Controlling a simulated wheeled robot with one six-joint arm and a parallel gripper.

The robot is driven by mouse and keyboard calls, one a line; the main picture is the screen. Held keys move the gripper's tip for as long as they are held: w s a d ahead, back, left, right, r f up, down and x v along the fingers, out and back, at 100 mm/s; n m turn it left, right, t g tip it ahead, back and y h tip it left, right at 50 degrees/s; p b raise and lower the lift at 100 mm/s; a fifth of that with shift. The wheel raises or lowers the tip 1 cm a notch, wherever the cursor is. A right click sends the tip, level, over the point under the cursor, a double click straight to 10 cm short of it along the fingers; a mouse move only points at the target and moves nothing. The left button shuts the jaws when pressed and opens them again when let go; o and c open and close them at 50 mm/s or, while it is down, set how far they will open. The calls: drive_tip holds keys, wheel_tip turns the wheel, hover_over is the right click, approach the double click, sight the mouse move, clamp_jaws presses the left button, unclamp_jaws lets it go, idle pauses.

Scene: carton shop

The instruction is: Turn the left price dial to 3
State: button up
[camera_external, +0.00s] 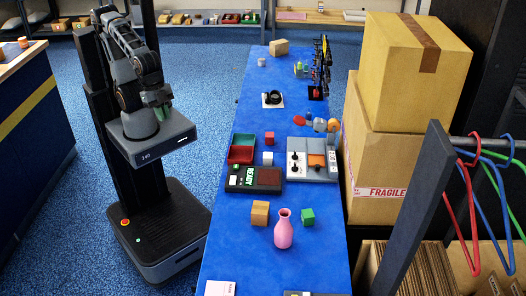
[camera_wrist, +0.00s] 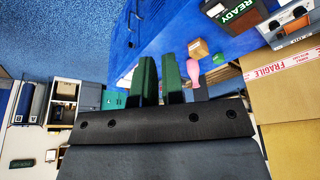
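A grey and white console (camera_external: 327,174) stands on the right side of the blue table. Its white left panel carries small dark knobs (camera_external: 295,157). I cannot tell which of them is the left price dial, and no numbers are readable. Part of the console (camera_wrist: 292,24) also shows at the top right of the wrist view, with dark knobs. My gripper (camera_external: 162,108) is beside the table, over my own base, far left of the console. In the wrist view its two green fingers (camera_wrist: 160,78) are apart with nothing between them.
A dark box reading READY (camera_external: 253,179) and red and green trays (camera_external: 242,148) stand left of the console. A pink vase (camera_external: 283,230), a wooden block (camera_external: 260,213) and a green cube (camera_external: 307,217) are nearer. Tall cartons (camera_external: 385,160) rise at the right.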

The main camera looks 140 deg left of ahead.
drive_tip(key=shift+o, duration=1.4)
drive_tip(key=a+f, duration=0.1)
drive_tip(key=a+f+n+g, duration=0.1)
drive_tip(key=f, duration=0.1)
drive_tip(key=shift+w+f, duration=0.1)
drive_tip(key=shift+o, duration=0.8)
drive_tip(key=shift+w+a+f+n+g+b, duration=0.2)
drive_tip(key=shift+w+a+f+g, duration=0.1)
drive_tip(key=shift+w+a, duration=0.2)
drive_tip(key=shift+w+a+f+n+g+b, duration=0.2)
drive_tip(key=shift+w+a+f, duration=0.1)
drive_tip(key=shift+w+a, duration=0.2)
drive_tip(key=o, duration=0.5)
drive_tip(key=w+a+f+n, duration=0.1)
drive_tip(key=w+a, duration=0.3)
drive_tip(key=w+a+f+n+g+b, duration=0.1)
drive_tip(key=w+a, duration=0.2)
drive_tip(key=a, duration=0.1)
drive_tip(key=w+a+f+n, duration=0.1)
drive_tip(key=w+a, duration=0.3)
drive_tip(key=a, duration=0.1)
drive_tip(key=shift+w+f, duration=0.35)
drive_tip(key=n+b, duration=0.2)
drive_tip(key=n, duration=0.2)
hover_over(295, 153)
wheel_tip(295, 153, down, 4)
drive_tip(key=shift+g, duration=0.3)
wheel_tip(295, 153, down, 13)
drive_tip(key=shift+s+a+b, duration=0.1)
drive_tip(key=shift+b, duration=0.3)
